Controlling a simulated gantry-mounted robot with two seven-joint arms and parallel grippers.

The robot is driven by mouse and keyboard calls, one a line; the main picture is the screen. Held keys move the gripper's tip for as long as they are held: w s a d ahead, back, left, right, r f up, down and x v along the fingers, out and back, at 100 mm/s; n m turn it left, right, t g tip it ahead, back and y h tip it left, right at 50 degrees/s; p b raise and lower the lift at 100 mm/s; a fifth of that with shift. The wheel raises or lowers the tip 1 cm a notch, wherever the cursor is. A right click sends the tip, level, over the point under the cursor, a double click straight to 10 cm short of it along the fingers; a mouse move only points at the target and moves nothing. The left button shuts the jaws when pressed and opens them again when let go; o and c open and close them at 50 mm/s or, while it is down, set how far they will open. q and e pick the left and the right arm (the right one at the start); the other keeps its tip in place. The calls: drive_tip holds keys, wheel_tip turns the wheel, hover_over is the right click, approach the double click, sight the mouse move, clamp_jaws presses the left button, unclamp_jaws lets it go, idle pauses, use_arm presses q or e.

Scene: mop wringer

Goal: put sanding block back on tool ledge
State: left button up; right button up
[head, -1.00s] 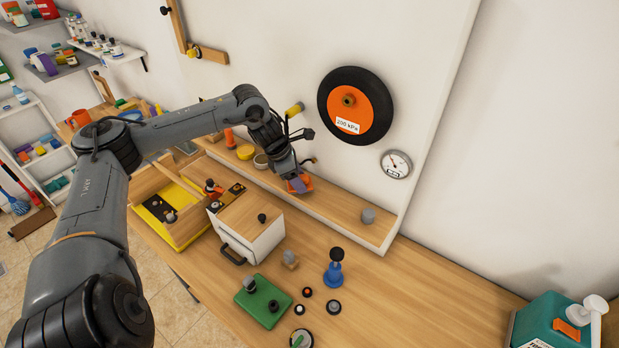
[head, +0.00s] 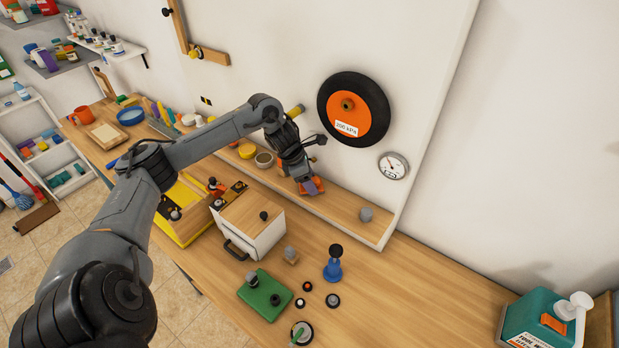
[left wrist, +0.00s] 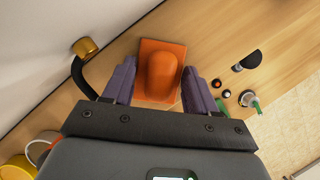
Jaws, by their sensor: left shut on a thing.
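The sanding block (left wrist: 160,75), an orange block with a rounded grip on a flat base, is between the purple fingers of my left gripper (left wrist: 158,88) in the left wrist view. In the head view my left gripper (head: 309,187) is over the tool ledge (head: 342,206), and only orange bits of the block (head: 319,183) show around the fingers. The ledge is a long wooden shelf along the wall. I cannot tell whether the block touches it. My right gripper is not in view.
A small grey cylinder (head: 366,214) stands near the ledge's right end, with bare ledge left of it. A black wheel (head: 325,100) and a gauge (head: 393,166) are on the wall above.

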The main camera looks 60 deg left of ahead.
use_arm(q)
drive_tip(key=shift+f, duration=0.2)
drive_tip(key=o, duration=1.1)
drive_tip(key=shift+r, duration=0.1)
